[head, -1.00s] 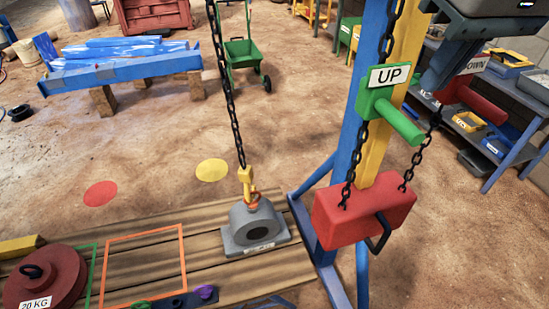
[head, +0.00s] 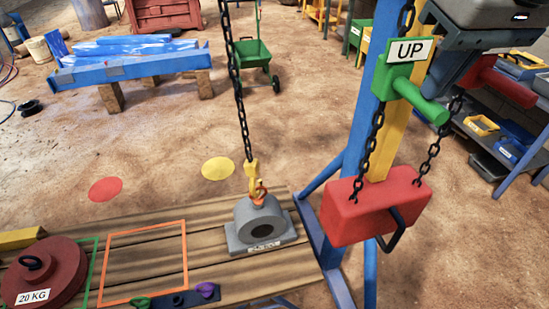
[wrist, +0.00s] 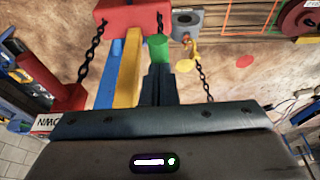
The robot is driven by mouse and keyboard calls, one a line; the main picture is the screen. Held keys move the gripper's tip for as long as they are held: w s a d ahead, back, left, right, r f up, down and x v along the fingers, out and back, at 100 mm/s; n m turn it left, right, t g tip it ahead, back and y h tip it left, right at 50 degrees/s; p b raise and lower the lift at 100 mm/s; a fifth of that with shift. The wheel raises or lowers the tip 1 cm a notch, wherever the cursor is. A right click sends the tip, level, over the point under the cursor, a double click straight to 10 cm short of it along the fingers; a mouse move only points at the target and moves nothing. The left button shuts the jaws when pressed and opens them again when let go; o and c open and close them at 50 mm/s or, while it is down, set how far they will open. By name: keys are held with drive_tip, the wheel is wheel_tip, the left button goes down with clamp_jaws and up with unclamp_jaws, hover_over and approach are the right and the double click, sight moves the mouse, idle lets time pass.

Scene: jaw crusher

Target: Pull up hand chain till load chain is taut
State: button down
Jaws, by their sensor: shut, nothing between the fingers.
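A green UP handle (head: 422,101) sticks out from a labelled green plate on the hand chain (head: 368,145). A red DOWN handle (head: 500,82) is to its right; its label shows in the wrist view. My gripper (head: 438,78) is shut and empty, close behind and above the green bar. In the wrist view the shut fingers (wrist: 158,72) point at the end of the green handle (wrist: 158,48); I cannot tell whether they touch. The load chain (head: 235,85) hangs nearly straight to a yellow hook (head: 254,178) at the grey bearing block (head: 262,226), which sits on the planks.
A red box (head: 375,203) hangs at the chain's lower end beside the blue and yellow posts (head: 375,90). A red 20 KG weight (head: 45,272) and an orange square outline (head: 143,262) are on the planks at left. Shelves with trays stand at right.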

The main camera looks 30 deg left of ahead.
drive_tip(key=s+d, duration=0.3)
drive_tip(key=d, duration=0.1)
drive_tip(key=shift+s+r, duration=0.1)
drive_tip(key=shift+s, duration=0.05)
idle(0.4)
wheel_tip(320, 180, up, 5)
drive_tip(key=s+d+p, duration=0.2)
drive_tip(key=d+p, duration=0.1)
drive_tip(key=shift+s, duration=0.25)
idle(1.5)
